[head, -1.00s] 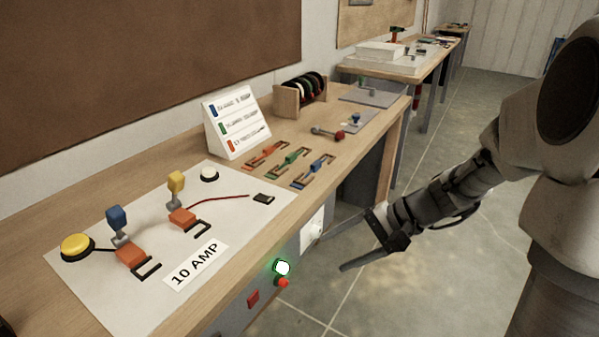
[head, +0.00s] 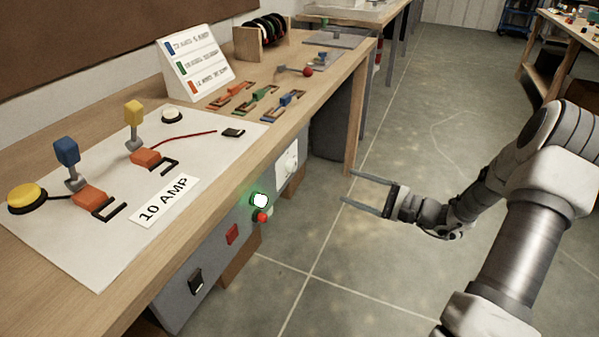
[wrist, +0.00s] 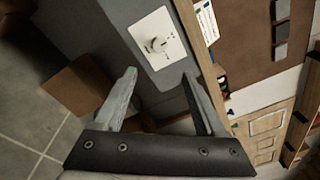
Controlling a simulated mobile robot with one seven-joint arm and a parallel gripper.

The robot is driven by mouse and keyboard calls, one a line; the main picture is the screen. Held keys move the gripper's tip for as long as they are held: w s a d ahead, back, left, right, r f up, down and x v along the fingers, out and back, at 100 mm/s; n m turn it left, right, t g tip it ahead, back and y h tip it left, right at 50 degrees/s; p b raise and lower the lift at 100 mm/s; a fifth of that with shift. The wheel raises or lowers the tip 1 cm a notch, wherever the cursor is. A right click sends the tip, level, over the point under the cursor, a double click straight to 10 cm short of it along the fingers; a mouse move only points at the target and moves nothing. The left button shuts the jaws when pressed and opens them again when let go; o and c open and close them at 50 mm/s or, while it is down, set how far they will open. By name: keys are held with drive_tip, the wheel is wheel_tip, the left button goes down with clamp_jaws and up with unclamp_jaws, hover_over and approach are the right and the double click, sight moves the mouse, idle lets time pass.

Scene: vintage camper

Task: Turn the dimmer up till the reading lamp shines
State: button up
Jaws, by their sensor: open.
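The dimmer is a white plate with a round knob (wrist: 158,43) on the grey front panel under the workbench top. In the head view the plate (head: 287,162) is seen edge-on and small. My gripper (head: 347,186) is open and empty, to the right of the plate, with its fingers pointing towards the bench front. In the wrist view the open fingers (wrist: 160,75) lie below the knob in the picture, one to each side, apart from it. The knob's setting is too small to read. I cannot make out a reading lamp in either view.
A lit green-rimmed button (head: 260,200), a red button (head: 262,217), a red switch (head: 232,234) and a black switch (head: 196,281) share the panel. Levers (head: 134,113) stand on the workbench (head: 300,118). Floor (head: 400,280) is clear around my arm.

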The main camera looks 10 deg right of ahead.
sight(295, 167)
drive_tip(key=b+x, duration=0.3)
drive_tip(key=x, duration=1.2)
drive_tip(key=shift+w+a, duration=0.1)
drive_tip(key=shift+a, duration=0.15)
clamp_jaws()
